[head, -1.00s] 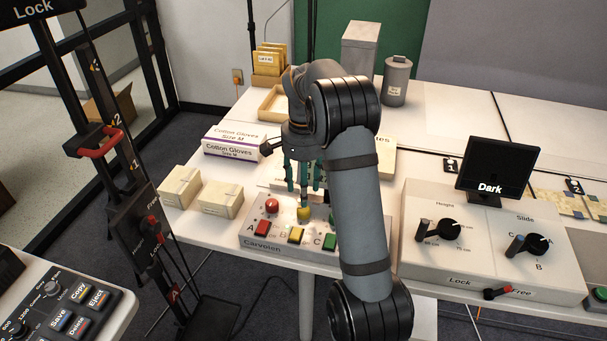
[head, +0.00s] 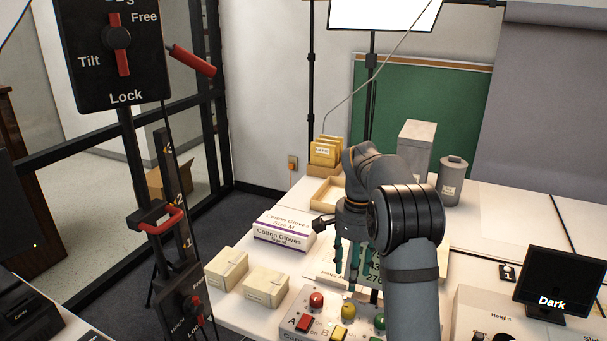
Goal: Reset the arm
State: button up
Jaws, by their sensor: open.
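My arm rises from the bottom right of the head view and bends over the table. My gripper (head: 356,272) points down at the end of it, with teal fingers apart and nothing seen between them. The box carries red, yellow and green knobs and buttons marked A and B. The right part of the box and panel is hidden by my arm.
A stand with a red handle (head: 158,217) rises at the left. A grey canister (head: 451,181) and tall grey box (head: 416,148) stand behind. A screen reading Dark (head: 556,285) is at the right.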

aim_at(349, 307)
notch_tip(349, 307, down, 12)
jog(key=shift+r, duration=0.2)
jog(key=shift+r, duration=0.1)
dwell(0.4)
